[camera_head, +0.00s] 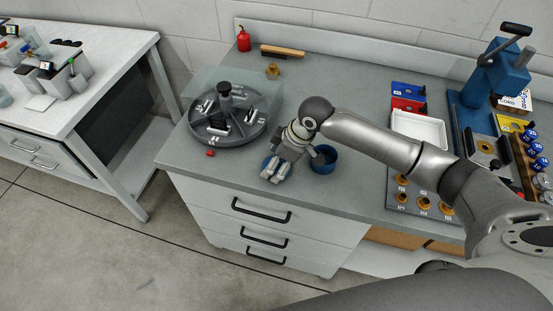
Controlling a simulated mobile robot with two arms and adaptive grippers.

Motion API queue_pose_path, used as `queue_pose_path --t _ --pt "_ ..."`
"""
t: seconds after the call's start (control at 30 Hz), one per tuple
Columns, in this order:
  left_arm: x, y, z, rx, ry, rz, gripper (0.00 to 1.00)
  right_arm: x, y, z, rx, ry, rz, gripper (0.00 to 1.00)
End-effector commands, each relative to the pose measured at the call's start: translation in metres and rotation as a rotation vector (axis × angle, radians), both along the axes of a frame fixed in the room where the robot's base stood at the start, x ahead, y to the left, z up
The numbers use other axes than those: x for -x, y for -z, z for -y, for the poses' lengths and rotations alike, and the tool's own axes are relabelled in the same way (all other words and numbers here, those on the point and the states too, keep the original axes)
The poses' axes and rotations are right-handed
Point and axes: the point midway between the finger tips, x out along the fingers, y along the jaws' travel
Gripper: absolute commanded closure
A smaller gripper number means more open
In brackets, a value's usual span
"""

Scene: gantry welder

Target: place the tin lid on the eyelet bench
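My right gripper (275,174) reaches down at the front edge of the grey-topped bench (330,85), which carries a blue press and brass pieces and looks like the eyelet bench. A round blue thing, perhaps the tin lid (266,163), shows partly behind and under its fingers. The fingers hide most of it, and I cannot tell whether they grip it or whether it touches the bench. An open round blue tin (323,160) stands just right of the gripper. My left gripper is not in view.
A round divided tray (258,128) stands left of the gripper, with a small red piece (210,153) before it. A white tray (420,128) and the blue press (490,80) are at the right. A second bench (75,105) stands at the left.

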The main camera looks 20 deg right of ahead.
Motion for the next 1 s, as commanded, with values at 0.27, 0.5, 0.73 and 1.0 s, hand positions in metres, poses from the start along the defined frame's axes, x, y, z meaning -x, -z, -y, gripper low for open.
queue_pose_path --t 0.27,0.5,0.73,1.0 --pt "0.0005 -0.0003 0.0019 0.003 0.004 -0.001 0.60 -0.0001 0.0023 0.0000 0.000 0.000 0.001 0.46" --pt "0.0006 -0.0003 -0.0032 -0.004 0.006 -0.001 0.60 -0.0001 0.0053 -0.0001 0.000 0.000 0.001 0.16" --pt "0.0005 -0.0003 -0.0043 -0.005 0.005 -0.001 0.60 0.0000 0.0051 0.0000 0.000 0.000 0.001 0.08" --pt "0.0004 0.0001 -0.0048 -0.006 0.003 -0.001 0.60 0.0001 -0.0008 0.0012 0.000 0.000 0.002 0.08"
